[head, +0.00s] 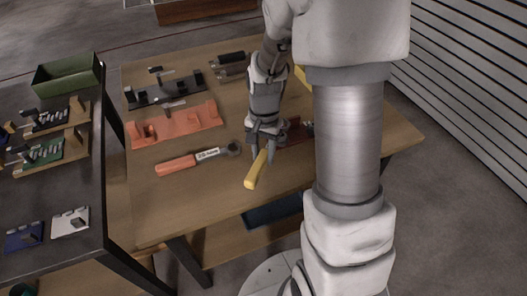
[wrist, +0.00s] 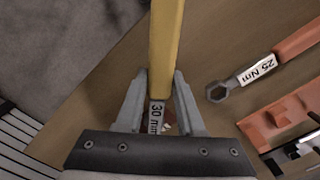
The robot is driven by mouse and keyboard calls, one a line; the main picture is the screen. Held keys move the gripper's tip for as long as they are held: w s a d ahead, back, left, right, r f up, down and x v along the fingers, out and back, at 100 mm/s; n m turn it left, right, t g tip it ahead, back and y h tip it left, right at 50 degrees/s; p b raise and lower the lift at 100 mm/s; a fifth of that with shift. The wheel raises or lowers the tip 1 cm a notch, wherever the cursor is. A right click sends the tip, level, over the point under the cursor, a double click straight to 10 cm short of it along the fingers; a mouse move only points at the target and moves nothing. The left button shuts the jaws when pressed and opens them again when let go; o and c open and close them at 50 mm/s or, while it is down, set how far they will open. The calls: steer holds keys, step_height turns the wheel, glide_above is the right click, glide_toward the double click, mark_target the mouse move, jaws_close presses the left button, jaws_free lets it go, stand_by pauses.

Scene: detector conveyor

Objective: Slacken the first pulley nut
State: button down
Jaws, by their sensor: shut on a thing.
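My gripper (head: 263,150) is shut on a yellow-handled tool (head: 255,172), low over the wooden table. In the wrist view my gripper (wrist: 163,82) has its fingers on either side of the tool's yellow handle (wrist: 166,40), near a label reading "30 mm". The tool's working end is mostly hidden by my gripper. I cannot tell whether the tool touches the table. No pulley or pulley nut can be made out in either view.
An orange-handled wrench marked "25 Nm" (head: 190,160) lies left of my gripper; it also shows in the wrist view (wrist: 258,70). Behind it are an orange fixture (head: 175,125) and a dark fixture (head: 165,92). A dark side table (head: 70,180) stands left. The table's front left is clear.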

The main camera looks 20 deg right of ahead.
steer(key=shift+f+b, duration=0.45)
steer(key=shift+f, duration=0.55)
steer(key=shift+f+b, duration=1.1)
steer(key=shift+f, duration=0.35)
steer(key=c, duration=1.1)
jaws_free()
jaws_close()
steer(key=shift+s+d+n, duration=0.75)
steer(key=shift+d+n, duration=0.15)
steer(key=shift+d, duration=0.1)
steer(key=shift+s+d+n, duration=0.55)
steer(key=shift+d+n, duration=0.35)
